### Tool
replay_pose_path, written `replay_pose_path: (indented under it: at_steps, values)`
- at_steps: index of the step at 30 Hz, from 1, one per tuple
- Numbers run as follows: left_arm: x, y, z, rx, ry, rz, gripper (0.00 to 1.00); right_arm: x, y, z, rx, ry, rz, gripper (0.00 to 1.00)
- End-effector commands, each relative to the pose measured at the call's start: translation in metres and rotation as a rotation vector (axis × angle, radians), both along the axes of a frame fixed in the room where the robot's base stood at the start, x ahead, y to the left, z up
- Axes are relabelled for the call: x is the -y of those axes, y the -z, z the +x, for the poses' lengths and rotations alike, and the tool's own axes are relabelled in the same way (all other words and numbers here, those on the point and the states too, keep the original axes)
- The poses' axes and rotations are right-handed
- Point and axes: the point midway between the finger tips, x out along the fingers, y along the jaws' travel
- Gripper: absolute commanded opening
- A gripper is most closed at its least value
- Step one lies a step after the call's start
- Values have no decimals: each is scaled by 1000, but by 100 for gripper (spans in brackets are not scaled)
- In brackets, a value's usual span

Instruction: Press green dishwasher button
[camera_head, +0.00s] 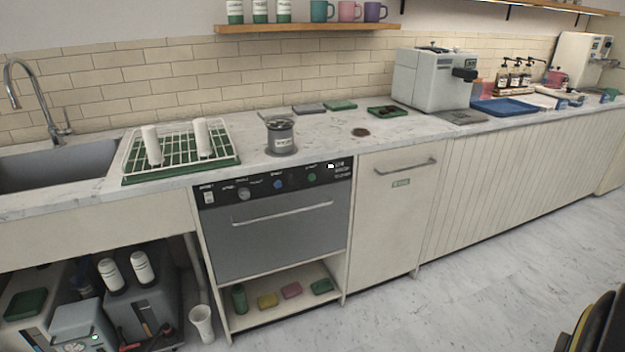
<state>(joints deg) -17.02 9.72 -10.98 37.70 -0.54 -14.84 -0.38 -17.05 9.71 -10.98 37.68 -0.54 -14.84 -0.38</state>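The dishwasher (270,240) is built in under the counter, with a grey front, a long horizontal handle and a black control strip along its top. Its door looks closed. The green button (312,177) is on the right part of the strip, right of a blue button (278,183) and a grey knob (244,194). Nothing covers the green button. Neither of my grippers shows in the head view.
A dish rack (130,160) and a grey canister (281,136) stand on the counter above the dishwasher. Sponges lie on the open shelf below it. A white cabinet (390,220) stands to its right. Yellow and black curved shapes (598,325) show at bottom right.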

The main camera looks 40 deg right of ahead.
Motion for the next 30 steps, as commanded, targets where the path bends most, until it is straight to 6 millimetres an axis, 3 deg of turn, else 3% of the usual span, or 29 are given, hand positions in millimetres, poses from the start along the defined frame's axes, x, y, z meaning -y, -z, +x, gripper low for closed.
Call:
replay_pose_path:
  at_steps: [1, 12, 30]
  values:
    - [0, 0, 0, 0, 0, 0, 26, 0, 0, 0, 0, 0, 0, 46]
    - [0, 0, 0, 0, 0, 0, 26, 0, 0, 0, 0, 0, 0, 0]
    - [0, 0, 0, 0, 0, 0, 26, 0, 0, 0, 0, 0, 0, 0]
